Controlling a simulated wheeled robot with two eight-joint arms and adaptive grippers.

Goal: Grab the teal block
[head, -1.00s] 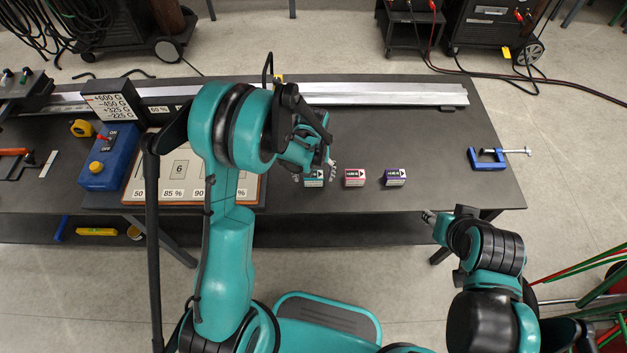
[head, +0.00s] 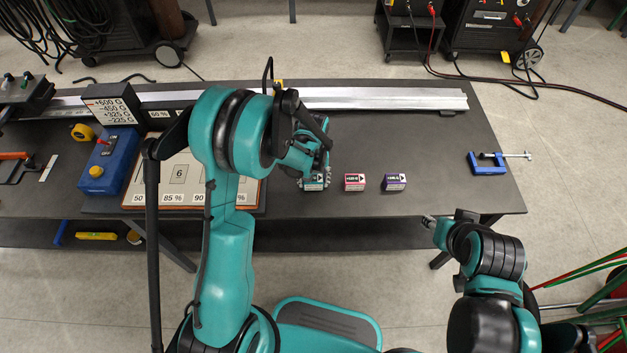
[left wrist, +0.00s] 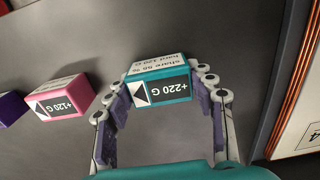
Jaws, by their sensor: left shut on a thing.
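The teal block (left wrist: 160,82) has a white top label and a "+220 G" front with a triangle; in the left wrist view it lies between the two fingers. My left gripper (left wrist: 158,100) is shut on it, one finger on each side. In the head view the block (head: 313,184) is mostly covered by my left gripper (head: 313,178), at the table's front part. It appears to be at table height. My right gripper (head: 430,220) is off the table's front edge at the right, and its jaws are too small to judge.
A pink block (head: 355,182) and a purple block (head: 395,182) stand to the right of the teal block. A framed board (head: 130,190) with numbered spaces lies to the left. A blue clamp (head: 488,162) lies far right. The table is clear between the purple block and the clamp.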

